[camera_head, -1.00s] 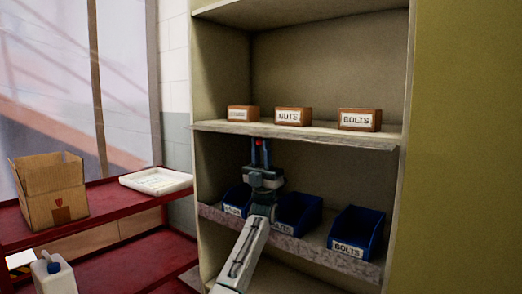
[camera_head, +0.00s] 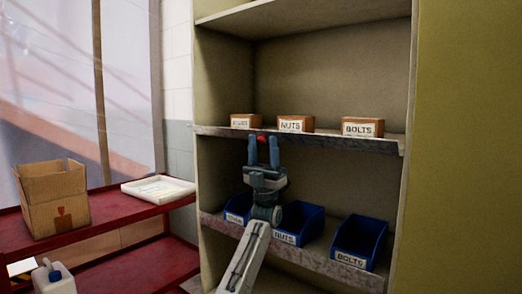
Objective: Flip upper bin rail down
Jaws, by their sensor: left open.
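The upper bin rail (camera_head: 340,140) is a thin grey strip along the front edge of the upper shelf; I cannot tell its exact tilt. My left gripper (camera_head: 263,146) points up, in front of the gap below that shelf. Its two blue fingers are apart, with nothing clearly held between them. The fingertips overlap the strip in the picture; I cannot tell whether they touch it. A small red spot shows between the tips. My right gripper is not in view.
Brown boxes labelled NUTS (camera_head: 295,124) and BOLTS (camera_head: 362,127), and one more, sit on the upper shelf. Blue bins (camera_head: 361,240) stand on the lower shelf behind its front strip (camera_head: 320,262). A red cart (camera_head: 115,210) at left holds a cardboard box (camera_head: 55,199) and a white tray (camera_head: 158,189).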

